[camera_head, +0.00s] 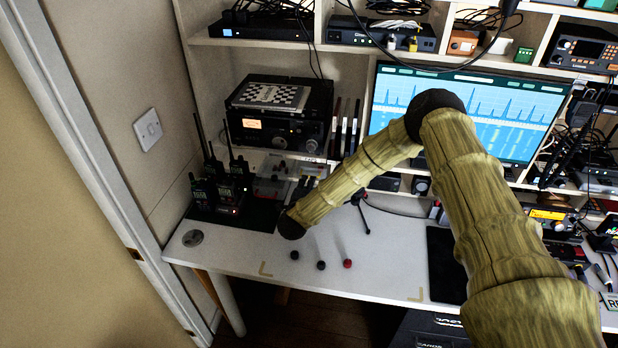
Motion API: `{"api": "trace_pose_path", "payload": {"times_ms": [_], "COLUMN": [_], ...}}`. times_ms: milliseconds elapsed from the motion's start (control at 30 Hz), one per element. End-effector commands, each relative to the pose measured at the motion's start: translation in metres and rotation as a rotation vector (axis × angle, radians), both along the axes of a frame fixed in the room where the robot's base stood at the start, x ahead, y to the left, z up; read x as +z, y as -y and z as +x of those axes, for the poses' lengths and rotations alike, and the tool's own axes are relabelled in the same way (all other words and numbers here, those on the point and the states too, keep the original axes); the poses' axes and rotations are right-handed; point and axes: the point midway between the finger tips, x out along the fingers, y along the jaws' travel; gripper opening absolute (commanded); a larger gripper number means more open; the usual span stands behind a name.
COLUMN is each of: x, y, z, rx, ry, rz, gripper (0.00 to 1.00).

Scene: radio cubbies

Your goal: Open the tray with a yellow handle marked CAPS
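My arm reaches left over the white desk, and its dark wrist end is near the back left. A dark shape just beyond the wrist may be my gripper (301,190); its fingers are too small and dark to tell open from shut. Beside it, at the back of the desk under the black radio, is a cluster of small clear trays (270,187) with reddish parts. I cannot make out a yellow handle or the CAPS marking. My wrist and forearm hide part of that area.
Handheld radios (222,188) with upright antennas stand left of the trays on a black mat. A black radio (280,128) is above. Three small knobs (321,265) lie on the white desk (380,272), otherwise clear at front. A monitor (500,110) stands behind my arm.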

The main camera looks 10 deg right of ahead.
Motion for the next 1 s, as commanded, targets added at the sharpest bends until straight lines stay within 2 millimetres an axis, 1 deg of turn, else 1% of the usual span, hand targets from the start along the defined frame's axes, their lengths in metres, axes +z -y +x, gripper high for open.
{"api": "trace_pose_path", "payload": {"times_ms": [100,333,500,767,900,933,1000], "x": [-0.001,-0.008,-0.011,-0.011,-0.011,-0.011,-0.011], "y": [0.007,0.016,0.018,0.017,0.017,0.017,0.017], "z": [0.017,0.039,0.045,0.045,0.045,0.045,0.045], "rx": [-0.001,0.001,0.003,0.004,0.004,0.004,0.004], "ry": [0.001,0.000,0.000,0.000,0.000,0.000,0.000], "rz": [-0.001,0.000,0.000,0.000,0.001,0.001,0.001], "gripper": [0.29,0.29,0.29,0.29,0.04,0.00,0.00]}}
